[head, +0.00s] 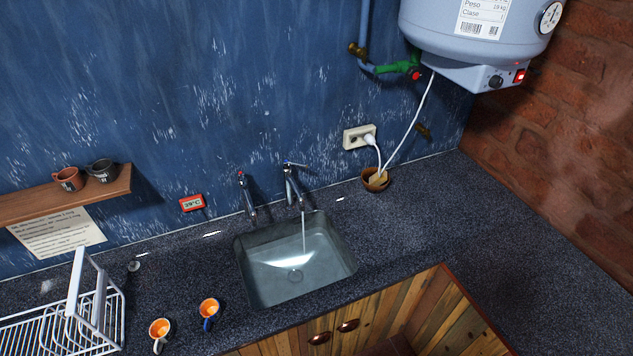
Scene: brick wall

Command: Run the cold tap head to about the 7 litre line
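Two taps stand behind the sink (245,262). The right tap (291,185) has a blue mark on its head, and a thin stream of water (303,232) falls from its spout into the sink. The left tap (246,197) has a red mark, and no stream shows under it. I cannot make out the water level or any litre lines. Neither of my grippers is in view.
Two orange-lined mugs, one white (160,332) and one blue (208,312), stand left of the sink near a white dish rack (75,318). A bowl (375,180) sits under the socket (359,136). A boiler (470,40) hangs above right. The right counter is clear.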

